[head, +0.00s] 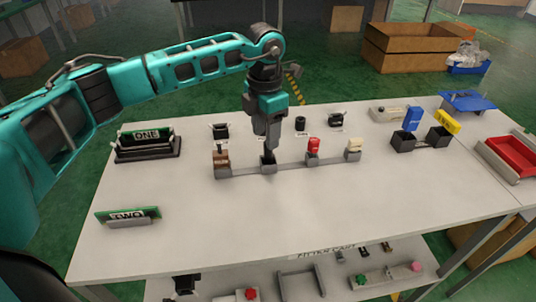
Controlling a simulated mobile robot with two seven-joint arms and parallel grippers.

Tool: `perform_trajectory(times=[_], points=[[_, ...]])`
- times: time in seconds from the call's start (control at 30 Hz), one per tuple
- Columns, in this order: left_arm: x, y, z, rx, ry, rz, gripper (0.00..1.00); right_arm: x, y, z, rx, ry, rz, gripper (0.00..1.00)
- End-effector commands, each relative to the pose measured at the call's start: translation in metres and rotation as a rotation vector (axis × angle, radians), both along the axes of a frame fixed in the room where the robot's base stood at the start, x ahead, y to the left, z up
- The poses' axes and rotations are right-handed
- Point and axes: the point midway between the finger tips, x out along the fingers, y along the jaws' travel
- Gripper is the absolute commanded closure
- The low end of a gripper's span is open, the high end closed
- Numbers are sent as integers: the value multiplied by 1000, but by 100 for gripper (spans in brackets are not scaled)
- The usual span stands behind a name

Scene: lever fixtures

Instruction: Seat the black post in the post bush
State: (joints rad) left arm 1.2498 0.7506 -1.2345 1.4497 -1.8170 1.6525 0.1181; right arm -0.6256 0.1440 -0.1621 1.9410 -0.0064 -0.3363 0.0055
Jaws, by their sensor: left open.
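My left gripper (268,150) points straight down over a rail fixture (289,163) in the middle of the table. It is open, with its fingertips around or just above a dark piece at the second grey block (268,169). That piece may be the black post, but the fingers hide most of it. I cannot tell whether it sits in a bush. The same rail carries a brown block (222,159), a red piece (313,145) and a cream piece (354,145). My right gripper does not show.
Small black fixtures (300,123) with labels stand behind the rail. Boards marked ONE (146,135) and TWO (128,215) stand at the left. Black bins with blue and yellow pieces (447,122) and a red tray (516,153) are at the right.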

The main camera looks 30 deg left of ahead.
Motion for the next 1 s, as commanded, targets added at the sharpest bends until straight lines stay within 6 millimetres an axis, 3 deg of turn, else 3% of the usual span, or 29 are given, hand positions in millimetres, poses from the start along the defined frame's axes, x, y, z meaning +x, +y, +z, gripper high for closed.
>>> perform_trajectory(times=[0.33,0.67,1.0], points=[[1,-6,-46,-1,3,0,48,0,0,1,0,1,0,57],[2,-6,-52,-1,1,0,48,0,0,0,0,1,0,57],[2,-6,-52,-1,1,0,81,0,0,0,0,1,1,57]])
